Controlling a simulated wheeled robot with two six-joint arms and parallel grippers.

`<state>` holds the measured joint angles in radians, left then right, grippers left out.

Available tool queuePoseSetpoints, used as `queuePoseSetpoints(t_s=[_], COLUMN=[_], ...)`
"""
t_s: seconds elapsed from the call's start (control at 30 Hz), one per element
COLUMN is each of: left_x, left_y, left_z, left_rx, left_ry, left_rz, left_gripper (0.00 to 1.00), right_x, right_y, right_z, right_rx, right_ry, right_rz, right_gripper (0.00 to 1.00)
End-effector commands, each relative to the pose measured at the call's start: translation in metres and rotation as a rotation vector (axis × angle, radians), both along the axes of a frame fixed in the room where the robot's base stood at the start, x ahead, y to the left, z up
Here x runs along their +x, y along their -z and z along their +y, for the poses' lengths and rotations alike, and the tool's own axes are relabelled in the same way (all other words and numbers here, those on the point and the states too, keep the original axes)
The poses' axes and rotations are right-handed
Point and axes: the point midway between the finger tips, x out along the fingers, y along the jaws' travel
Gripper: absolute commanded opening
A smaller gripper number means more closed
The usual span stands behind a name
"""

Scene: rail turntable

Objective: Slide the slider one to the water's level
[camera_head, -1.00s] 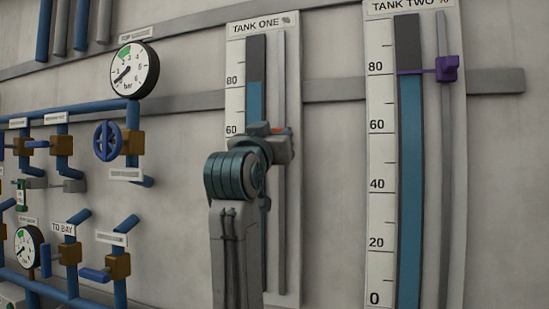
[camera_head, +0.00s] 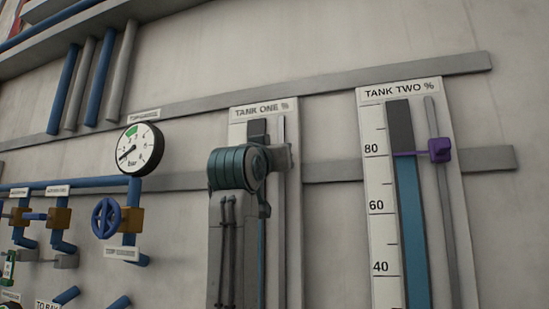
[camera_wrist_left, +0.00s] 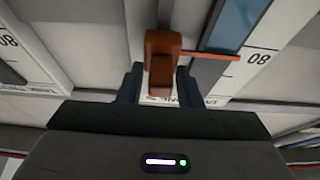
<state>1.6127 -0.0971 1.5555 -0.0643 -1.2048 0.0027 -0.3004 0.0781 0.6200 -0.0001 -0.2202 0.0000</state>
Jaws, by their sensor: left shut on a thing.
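The orange slider one (camera_wrist_left: 160,62) sits between the two fingers of my left gripper (camera_wrist_left: 158,82) in the left wrist view, and the fingers are shut on it. Its thin orange pointer (camera_wrist_left: 217,55) reaches across the tank one column. The pointer lies at about the edge between the blue water (camera_wrist_left: 238,22) and the dark upper part (camera_wrist_left: 206,72), close to the 80 mark. In the head view my left gripper (camera_head: 280,157) is in front of the tank one gauge (camera_head: 262,108) and hides the slider and the water's top. My right gripper is not in view.
The tank two gauge (camera_head: 377,180) stands to the right, with a purple slider (camera_head: 440,150) near its water level. A round bar dial (camera_head: 139,149), blue pipes and a blue handwheel (camera_head: 106,218) are on the wall to the left.

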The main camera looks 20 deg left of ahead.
Motion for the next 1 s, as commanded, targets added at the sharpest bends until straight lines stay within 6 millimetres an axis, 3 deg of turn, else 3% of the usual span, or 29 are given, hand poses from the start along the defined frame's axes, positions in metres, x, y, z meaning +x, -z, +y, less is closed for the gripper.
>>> queuePoseSetpoints(t_s=[0.07, 0.1, 0.13, 0.4, 0.57, 1.0], left_x=[0.000, 0.000, 0.000, -0.001, -0.011, -0.082], left_y=[0.000, 0.000, 0.000, 0.001, 0.009, 0.039], left_z=[0.000, 0.000, 0.000, 0.000, 0.000, 0.003], left_rx=[0.000, 0.000, 0.000, 0.000, 0.000, 0.000], left_ry=[0.000, 0.000, 0.000, 0.000, 0.000, 0.001], left_rz=[-0.002, -0.001, -0.001, -0.001, -0.002, -0.004], left_gripper=[0.00, 0.40, 0.42, 0.42, 0.42, 0.42], right_x=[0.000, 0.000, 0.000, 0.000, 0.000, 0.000], right_y=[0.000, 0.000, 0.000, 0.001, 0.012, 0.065], right_z=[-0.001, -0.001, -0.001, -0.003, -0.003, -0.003], right_rx=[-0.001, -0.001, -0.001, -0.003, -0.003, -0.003], right_ry=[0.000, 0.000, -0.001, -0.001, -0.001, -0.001], right_rz=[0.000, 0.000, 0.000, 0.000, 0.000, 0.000], right_gripper=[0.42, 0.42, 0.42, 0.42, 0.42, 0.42])
